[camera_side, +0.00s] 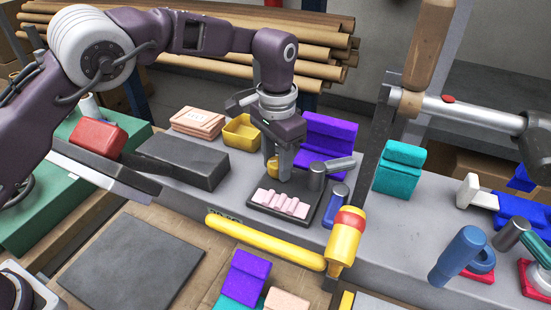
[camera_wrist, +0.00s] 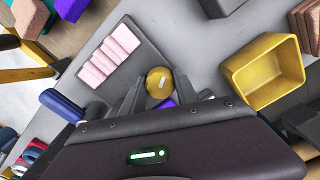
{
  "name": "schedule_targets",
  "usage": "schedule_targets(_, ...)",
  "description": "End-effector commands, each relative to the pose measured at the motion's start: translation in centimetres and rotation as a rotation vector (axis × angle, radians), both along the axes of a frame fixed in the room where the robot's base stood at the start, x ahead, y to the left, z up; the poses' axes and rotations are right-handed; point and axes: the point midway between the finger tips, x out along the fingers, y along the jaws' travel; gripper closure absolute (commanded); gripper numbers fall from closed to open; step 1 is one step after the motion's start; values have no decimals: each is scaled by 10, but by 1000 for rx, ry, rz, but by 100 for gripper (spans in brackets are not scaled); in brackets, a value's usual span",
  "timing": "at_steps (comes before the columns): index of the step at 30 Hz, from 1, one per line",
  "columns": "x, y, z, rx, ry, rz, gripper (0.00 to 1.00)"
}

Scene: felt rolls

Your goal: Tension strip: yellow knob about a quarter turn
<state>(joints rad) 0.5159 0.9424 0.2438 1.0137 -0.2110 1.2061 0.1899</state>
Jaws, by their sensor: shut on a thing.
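The yellow knob (camera_wrist: 159,82) is round, with a pale mark on its top. It sits between the fingertips of my gripper (camera_wrist: 160,90), which is shut on it. In the side view the knob (camera_side: 272,168) is partly covered by the fingers of my gripper (camera_side: 277,167), which point down. The knob is at the back left edge of a dark plate (camera_side: 260,206). Pink ribbed felt (camera_side: 283,203) lies on that plate, and it also shows in the wrist view (camera_wrist: 108,54). The knob's exact angle is hard to read.
A grey-topped lever (camera_side: 328,172) and a blue handle (camera_side: 336,205) stand right of the plate. A yellow open bin (camera_side: 242,133) and purple felt (camera_side: 328,138) are behind. A dark block (camera_side: 180,160) lies left. A long yellow bar (camera_side: 265,243) runs along the front edge.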

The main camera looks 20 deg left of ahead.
Motion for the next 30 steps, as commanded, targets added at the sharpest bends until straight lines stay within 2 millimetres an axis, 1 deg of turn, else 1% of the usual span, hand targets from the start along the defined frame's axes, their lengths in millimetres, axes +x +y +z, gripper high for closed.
schedule_targets(2, 0, 0, -1, 0, 1, -54, 100)
schedule_targets(8, 0, 0, -2, 1, 2, -58, 100)
schedule_targets(9, 0, 0, -2, 0, 2, -88, 100)
schedule_targets(11, 0, 0, -2, -1, 3, -211, 100)
schedule_targets(12, 0, 0, -2, -1, 3, -315, 100)
schedule_targets(15, 0, 0, -3, 1, 2, -517, 100)
schedule_targets(17, 0, 0, -3, 0, 2, -574, 100)
schedule_targets(28, -1, 0, -4, 2, 4, -583, 100)
schedule_targets(29, -1, 0, -4, 3, 5, -582, 58)
schedule_targets(30, -1, 0, -4, 2, 4, -582, 50)
